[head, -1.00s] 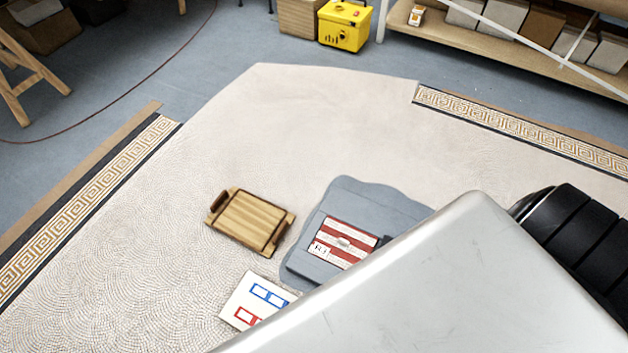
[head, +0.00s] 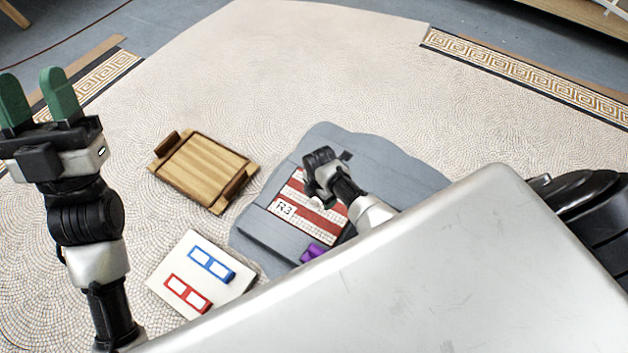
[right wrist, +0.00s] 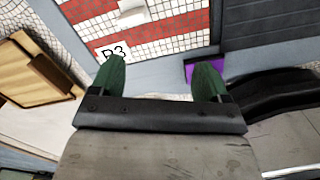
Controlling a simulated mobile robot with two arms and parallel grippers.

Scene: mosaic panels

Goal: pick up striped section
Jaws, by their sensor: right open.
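The striped section (head: 285,224) is a flat panel with red and white mosaic stripes and an R3 label. It lies on the grey patch in the head view and also shows at the top of the right wrist view (right wrist: 175,35). A pale knob (right wrist: 130,14) stands on it. My right gripper (right wrist: 160,78) is open and empty, its green fingers pointing toward the panel near the label; its arm hides part of the panel in the head view. My left gripper (head: 31,80) is open, empty and raised at the far left.
A wooden tray (head: 205,172) with dark handles lies left of the grey patch (head: 400,170). A white board (head: 185,250) with blue and red frames lies in front of it. A purple piece (head: 312,252) is by the panel's near edge. Floor beyond is clear.

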